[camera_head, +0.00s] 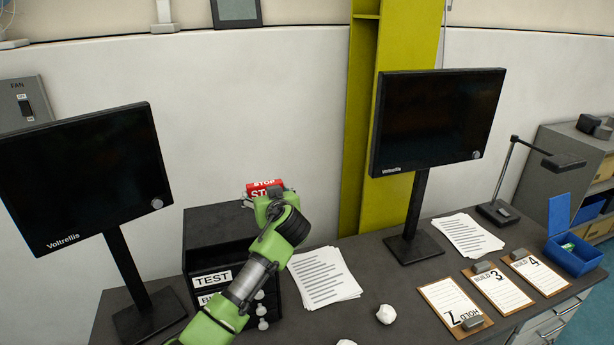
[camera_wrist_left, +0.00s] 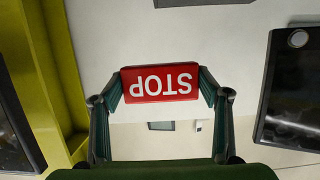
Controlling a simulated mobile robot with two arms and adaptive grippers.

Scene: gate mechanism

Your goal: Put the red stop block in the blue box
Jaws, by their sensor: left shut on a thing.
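The red stop block (camera_head: 264,184), with white STOP lettering, is just above the black drawer unit (camera_head: 215,225) in the head view. My left gripper (camera_head: 266,193) is shut on it. In the left wrist view the block (camera_wrist_left: 160,83) sits between the two fingers, its lettering upside down. I cannot tell whether it touches the drawer unit; the arm hides part of it. The blue box (camera_head: 573,261) stands at the far right of the desk with its lid (camera_head: 558,214) raised and something small and green inside. My right gripper is not in view.
Two monitors (camera_head: 85,175) (camera_head: 436,120) on stands rise from the desk. Paper sheets (camera_head: 322,277), clipboards (camera_head: 455,307), crumpled paper balls (camera_head: 386,314) and a desk lamp (camera_head: 497,212) lie or stand between the drawer unit and the box. A yellow-green column (camera_head: 384,195) stands behind.

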